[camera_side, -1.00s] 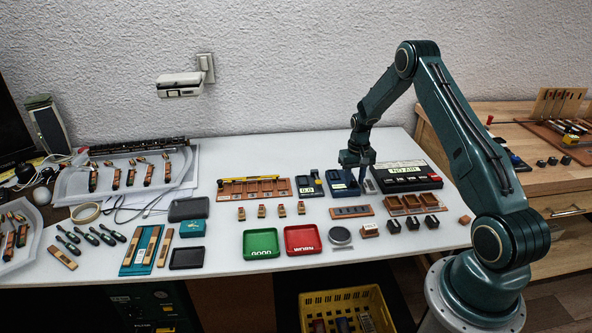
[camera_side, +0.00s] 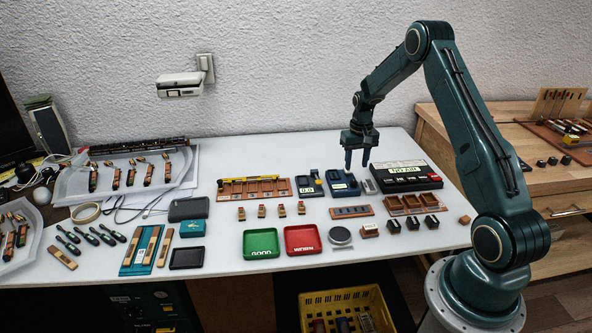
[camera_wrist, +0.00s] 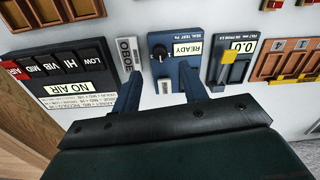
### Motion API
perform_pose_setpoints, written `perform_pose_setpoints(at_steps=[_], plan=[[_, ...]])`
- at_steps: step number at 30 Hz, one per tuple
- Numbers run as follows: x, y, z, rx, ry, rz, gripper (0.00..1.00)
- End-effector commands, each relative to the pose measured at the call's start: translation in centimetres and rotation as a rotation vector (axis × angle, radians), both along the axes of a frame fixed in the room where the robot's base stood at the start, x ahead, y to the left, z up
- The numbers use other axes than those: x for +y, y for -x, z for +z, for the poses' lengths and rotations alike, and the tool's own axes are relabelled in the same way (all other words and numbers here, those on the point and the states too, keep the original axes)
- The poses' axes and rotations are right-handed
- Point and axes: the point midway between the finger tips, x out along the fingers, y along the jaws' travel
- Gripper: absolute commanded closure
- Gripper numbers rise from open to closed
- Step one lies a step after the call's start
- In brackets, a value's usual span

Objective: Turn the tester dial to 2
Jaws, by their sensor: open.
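The seal tester is a blue box (camera_side: 343,185) at the back of the white table, right of centre. In the wrist view the tester (camera_wrist: 178,55) shows a READY display and a round black dial (camera_wrist: 159,53) with a light pointer mark. The dial's numbers are too small to read. My gripper (camera_side: 357,167) is above and slightly right of the tester, apart from it. In the wrist view my gripper (camera_wrist: 160,82) has its two blue fingers spread with nothing between them, and the dial lies beyond the fingertips.
A black NO AIR box (camera_side: 405,176) stands to the right of the tester. A grey OBOE block (camera_wrist: 128,55) lies between them. A dark gauge (camera_side: 309,185) reading 0.0 stands at left. A slotted wooden block (camera_side: 352,211) lies in front.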

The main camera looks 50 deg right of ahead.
Motion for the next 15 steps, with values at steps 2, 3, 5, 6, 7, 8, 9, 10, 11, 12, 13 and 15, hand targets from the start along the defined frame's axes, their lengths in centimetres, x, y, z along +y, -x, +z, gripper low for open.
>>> perform_pose_setpoints(at_steps=[2, 3, 5, 6, 7, 8, 9, 10, 11, 12, 13, 15], plan=[[0.0, 0.0, 1.6, -0.003, 0.002, 0.000, 0.57], [0.0, -0.1, 2.2, -0.003, 0.002, 0.000, 0.57], [0.0, -0.1, 3.2, -0.002, 0.002, 0.000, 0.57], [0.0, -0.1, 3.8, -0.003, 0.002, 0.000, 0.57], [0.0, 0.0, 4.2, -0.002, 0.001, 0.000, 0.57], [0.0, 0.0, 4.6, -0.002, 0.001, 0.000, 0.57], [0.0, 0.0, 5.1, -0.002, 0.002, 0.000, 0.57], [0.0, 0.0, 5.5, -0.002, 0.002, 0.000, 0.57], [0.0, 0.0, 5.8, -0.002, 0.001, 0.000, 0.57], [0.0, 0.0, 6.1, -0.002, 0.001, 0.000, 0.57], [0.0, 0.0, 6.3, -0.002, 0.001, 0.000, 0.57], [0.0, 0.0, 6.7, -0.001, 0.001, 0.000, 0.57]])
